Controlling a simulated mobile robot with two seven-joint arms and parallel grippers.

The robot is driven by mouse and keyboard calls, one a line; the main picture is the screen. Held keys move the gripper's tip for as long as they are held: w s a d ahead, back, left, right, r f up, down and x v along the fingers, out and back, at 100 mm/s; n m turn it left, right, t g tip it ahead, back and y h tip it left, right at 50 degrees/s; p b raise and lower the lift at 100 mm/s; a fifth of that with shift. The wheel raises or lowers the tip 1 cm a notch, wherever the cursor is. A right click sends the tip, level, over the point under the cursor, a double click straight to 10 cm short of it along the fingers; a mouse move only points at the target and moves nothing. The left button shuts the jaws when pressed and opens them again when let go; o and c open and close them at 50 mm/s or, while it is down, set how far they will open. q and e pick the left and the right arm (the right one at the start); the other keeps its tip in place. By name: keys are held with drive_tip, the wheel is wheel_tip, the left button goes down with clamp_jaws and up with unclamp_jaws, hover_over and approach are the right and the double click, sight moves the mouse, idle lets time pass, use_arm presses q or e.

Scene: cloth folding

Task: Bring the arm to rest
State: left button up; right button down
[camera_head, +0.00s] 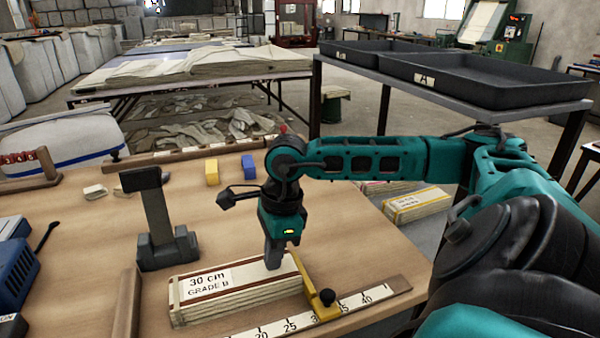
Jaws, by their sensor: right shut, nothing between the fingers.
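My right arm comes in from the right, bent at a black joint, with the forearm reaching left over the table. My right gripper (273,262) points down and is shut, with nothing visible in it. Its tips are at the far right part of a folded cloth stack (240,292) labelled "30 cm GRADE B"; I cannot tell whether they touch it. A yellow stop (318,299) with a black knob stands just right of the gripper, on a ruler (355,302). My left gripper is not in view.
A dark grey stand (160,225) is left of the stack. Yellow (212,172) and blue (248,167) blocks lie behind the gripper. Black trays (470,78) sit on a rack at the back right. Bare table (80,280) shows at left.

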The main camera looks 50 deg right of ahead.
drive_tip(key=shift+s+d, duration=0.5)
drive_tip(key=shift+d, duration=0.25)
drive_tip(key=shift+s+d, duration=0.45)
drive_tip(key=shift+d, duration=0.35)
drive_tip(key=shift+s+d, duration=0.5)
drive_tip(key=shift+d, duration=0.25)
